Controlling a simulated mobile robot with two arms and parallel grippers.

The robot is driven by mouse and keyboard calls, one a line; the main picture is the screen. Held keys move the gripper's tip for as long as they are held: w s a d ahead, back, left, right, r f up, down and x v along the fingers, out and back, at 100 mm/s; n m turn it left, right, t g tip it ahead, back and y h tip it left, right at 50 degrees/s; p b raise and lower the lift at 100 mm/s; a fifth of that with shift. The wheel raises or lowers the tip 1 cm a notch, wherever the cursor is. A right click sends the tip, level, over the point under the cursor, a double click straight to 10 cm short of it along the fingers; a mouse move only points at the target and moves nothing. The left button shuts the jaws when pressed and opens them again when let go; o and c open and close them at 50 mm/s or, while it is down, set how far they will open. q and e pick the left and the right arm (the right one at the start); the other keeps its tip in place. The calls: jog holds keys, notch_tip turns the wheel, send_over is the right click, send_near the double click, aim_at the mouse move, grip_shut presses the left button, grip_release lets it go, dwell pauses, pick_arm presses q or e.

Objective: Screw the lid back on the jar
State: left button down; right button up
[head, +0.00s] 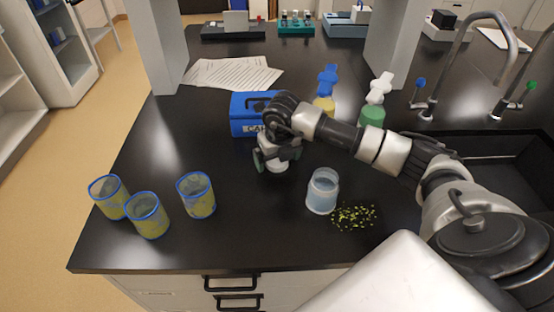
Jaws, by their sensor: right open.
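The jar (322,193) stands upright on the black bench, right of centre. It is clear with pale blue contents, and no lid shows on it. My right gripper (277,162) points down at the bench, left of and behind the jar, in front of a blue case. It is open, its dark fingertips apart. A whitish round part shows between the fingers; I cannot tell whether it is the lid or part of my gripper. No other lid can be made out. My left gripper is not in view.
Several yellow-green, blue-rimmed cups (148,216) stand at the left. Small yellow-green bits (355,217) lie right of the jar. The blue case (240,115), a yellow bottle (325,97) and a green bottle (374,105) stand behind. Papers (232,74) lie farther back. The front middle is clear.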

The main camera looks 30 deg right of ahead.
jog(key=shift+c, duration=0.4)
jog(key=c, duration=0.9)
jog(key=shift+r, duration=0.5)
notch_tip(320, 180, up, 3)
jog(key=shift+f+b, duration=0.2)
jog(key=shift+b, duration=0.35)
jog(key=shift+s+d+r+b, duration=0.45)
jog(key=shift+s+d+r, duration=0.75)
jog(key=shift+s, duration=0.4)
jog(key=shift+s+d+r+b, duration=0.5)
jog(key=shift+s+d+r, duration=0.65)
jog(key=shift+s, duration=0.45)
jog(key=shift+s+d+r+b, duration=0.45)
jog(key=shift+s+d+r, duration=0.6)
jog(key=shift+s+r, duration=0.45)
jog(key=shift+f, duration=0.15)
